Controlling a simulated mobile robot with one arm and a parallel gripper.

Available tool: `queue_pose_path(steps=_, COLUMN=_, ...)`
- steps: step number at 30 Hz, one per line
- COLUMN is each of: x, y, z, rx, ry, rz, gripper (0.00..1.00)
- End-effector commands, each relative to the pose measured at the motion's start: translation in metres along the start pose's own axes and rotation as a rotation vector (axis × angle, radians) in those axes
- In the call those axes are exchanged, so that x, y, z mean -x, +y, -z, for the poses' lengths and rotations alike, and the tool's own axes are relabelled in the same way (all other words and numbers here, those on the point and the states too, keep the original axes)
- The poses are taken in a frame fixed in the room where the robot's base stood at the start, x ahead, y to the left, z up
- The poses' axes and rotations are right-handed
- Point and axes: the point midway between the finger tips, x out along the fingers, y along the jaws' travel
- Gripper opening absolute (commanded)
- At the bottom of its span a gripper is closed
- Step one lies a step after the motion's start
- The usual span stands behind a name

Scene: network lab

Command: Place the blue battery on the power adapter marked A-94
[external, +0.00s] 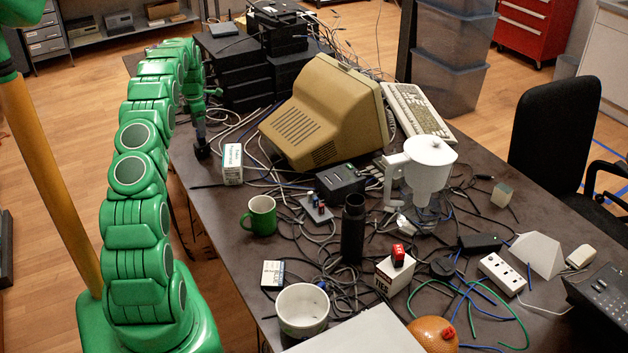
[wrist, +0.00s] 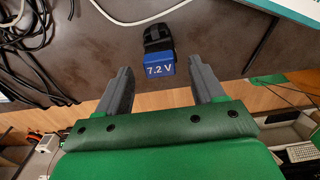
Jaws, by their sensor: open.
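The blue battery (wrist: 158,68), printed "7.2 V" and with a black end, lies on the dark table near its edge in the wrist view. My open gripper (wrist: 160,85) has its two grey fingers on either side of the battery's near end, with gaps between. In the external view my gripper (external: 203,135) is low over the table's left edge, and I cannot make out the battery there. I cannot read an A-94 mark anywhere. A small dark block with a white label (external: 272,273) lies at the front left, its text too small to read.
Cables cover much of the table. A white-and-green box (external: 232,164), a green mug (external: 262,214) and a beige monitor (external: 325,115) stand near my gripper's side. Stacked black units (external: 232,68) are behind it. A black cylinder (external: 352,230) stands mid-table.

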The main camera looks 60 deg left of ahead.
Motion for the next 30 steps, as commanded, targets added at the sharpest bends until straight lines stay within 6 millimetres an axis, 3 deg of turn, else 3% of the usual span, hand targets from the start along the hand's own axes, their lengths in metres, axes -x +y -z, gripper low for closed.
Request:
queue_pose_path(steps=6, x=0.042, y=0.001, z=-0.001, rx=-0.001, ry=-0.003, rz=-0.004, gripper=0.68)
queue_pose_path(steps=12, x=0.067, y=0.000, z=-0.001, rx=0.000, ry=-0.001, rz=0.000, gripper=0.68)
queue_pose_path(steps=26, x=0.078, y=-0.001, z=-0.001, rx=-0.003, ry=0.000, rz=0.000, gripper=0.68)
queue_pose_path(steps=30, x=0.088, y=-0.015, z=-0.014, rx=-0.060, ry=-0.002, rz=0.002, gripper=0.68)
